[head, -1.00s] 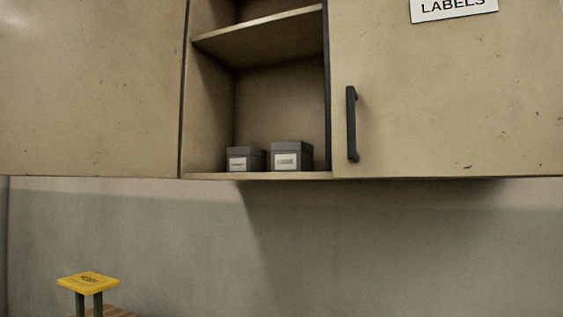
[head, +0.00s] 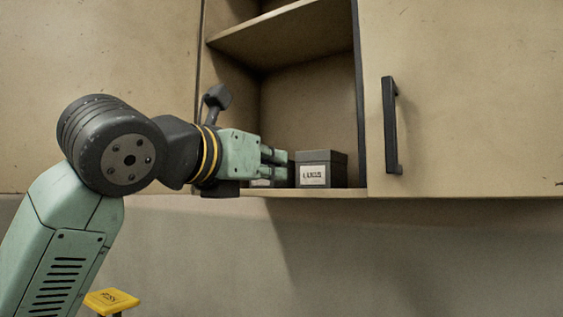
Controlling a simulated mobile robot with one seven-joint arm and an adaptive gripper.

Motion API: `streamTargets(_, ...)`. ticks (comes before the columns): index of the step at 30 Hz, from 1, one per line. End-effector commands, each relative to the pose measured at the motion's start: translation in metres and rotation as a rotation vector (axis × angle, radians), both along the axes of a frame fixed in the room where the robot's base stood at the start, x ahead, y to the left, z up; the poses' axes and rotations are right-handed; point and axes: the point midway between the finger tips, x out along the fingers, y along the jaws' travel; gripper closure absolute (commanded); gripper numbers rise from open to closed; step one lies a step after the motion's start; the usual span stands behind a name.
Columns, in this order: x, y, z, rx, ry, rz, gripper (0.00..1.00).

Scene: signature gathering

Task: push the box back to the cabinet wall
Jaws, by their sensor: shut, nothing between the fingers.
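Two dark grey boxes with white labels stand on the bottom shelf of the open cabinet (head: 300,100). The right box (head: 335,160) shows clearly, upright, near the right side of the opening. The left box (head: 262,183) is mostly hidden behind my gripper; only a low part with its label shows. My gripper (head: 286,165) is shut and empty. It points right, with its fingertips in front of the left box and close to the left side of the right box. I cannot tell whether it touches either box.
An upper shelf (head: 280,30) crosses the opening above the boxes. A closed door with a black handle (head: 391,125) is at the right. The cabinet's bottom edge runs below my gripper. A yellow stool-like top (head: 110,300) is at lower left.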

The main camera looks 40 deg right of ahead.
Motion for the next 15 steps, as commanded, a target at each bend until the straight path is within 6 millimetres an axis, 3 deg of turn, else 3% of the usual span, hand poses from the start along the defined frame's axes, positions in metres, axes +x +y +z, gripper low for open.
streamTargets(9,0.025,-0.065,0.004,0.000,0.003,-0.008,1.00)
streamTargets(15,0.037,-0.095,0.003,0.000,0.002,-0.006,1.00)
